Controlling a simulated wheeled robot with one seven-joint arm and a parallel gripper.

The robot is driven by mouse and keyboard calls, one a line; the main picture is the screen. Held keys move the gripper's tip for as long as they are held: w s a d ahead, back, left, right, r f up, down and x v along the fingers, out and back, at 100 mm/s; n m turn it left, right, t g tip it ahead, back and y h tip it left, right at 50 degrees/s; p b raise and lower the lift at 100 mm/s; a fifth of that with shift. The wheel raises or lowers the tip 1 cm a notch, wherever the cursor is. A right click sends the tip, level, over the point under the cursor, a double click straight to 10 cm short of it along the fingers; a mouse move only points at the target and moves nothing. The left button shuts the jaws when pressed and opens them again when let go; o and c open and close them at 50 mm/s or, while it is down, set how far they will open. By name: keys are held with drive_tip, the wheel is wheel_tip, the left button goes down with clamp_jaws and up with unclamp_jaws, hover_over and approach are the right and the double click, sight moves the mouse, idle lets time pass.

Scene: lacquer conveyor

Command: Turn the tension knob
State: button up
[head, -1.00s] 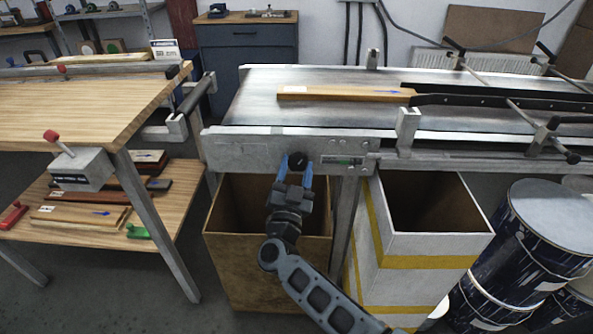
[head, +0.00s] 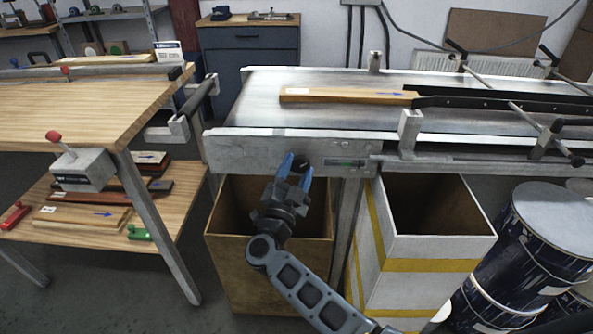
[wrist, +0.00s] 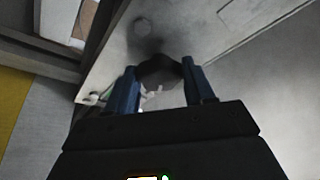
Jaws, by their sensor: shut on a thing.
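The tension knob (head: 303,162) is a small black knob on the front face of the conveyor's grey side rail (head: 240,153). It also shows in the wrist view (wrist: 160,71), dark, between the fingertips. My gripper (head: 295,166) has blue fingers and reaches up to the rail from below. In the wrist view the fingers (wrist: 162,84) stand on either side of the knob and are shut on it. The gripper partly hides the knob in the head view.
An open brown bin (head: 222,250) stands below the rail, under my gripper, and a white bin with yellow bands (head: 440,250) stands right of it. A wooden board (head: 345,96) lies on the belt. Dark drums (head: 550,235) stand at the right, a wooden bench (head: 80,105) at the left.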

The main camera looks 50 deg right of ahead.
drive_tip(key=o, duration=1)
drive_tip(key=shift+o, duration=0.2)
drive_tip(key=shift+a, duration=0.1)
drive_tip(key=v, duration=0.7)
drive_tip(key=shift+s+a+b, duration=0.2)
drive_tip(key=shift+a+b, duration=0.05)
drive_tip(key=shift+b, duration=0.1)
drive_tip(key=shift+f, duration=0.15)
drive_tip(key=s+a+r+n+t+y, duration=0.2)
drive_tip(key=s+a+n+y, duration=0.3)
drive_tip(key=s, duration=0.6)
drive_tip(key=s+a+r+n+t+y+p, duration=0.1)
drive_tip(key=s+a+r+n+y, duration=0.3)
drive_tip(key=s+n+y, duration=0.4)
drive_tip(key=s+a+r+n+t+y, duration=0.3)
drive_tip(key=s+a+n+y, duration=0.3)
drive_tip(key=s, duration=0.9)
drive_tip(key=n, duration=0.2)
drive_tip(key=shift+s+n+y+p, duration=0.2)
drive_tip(key=shift+n+y+p, duration=0.1)
drive_tip(key=shift+n+p, duration=0.1)
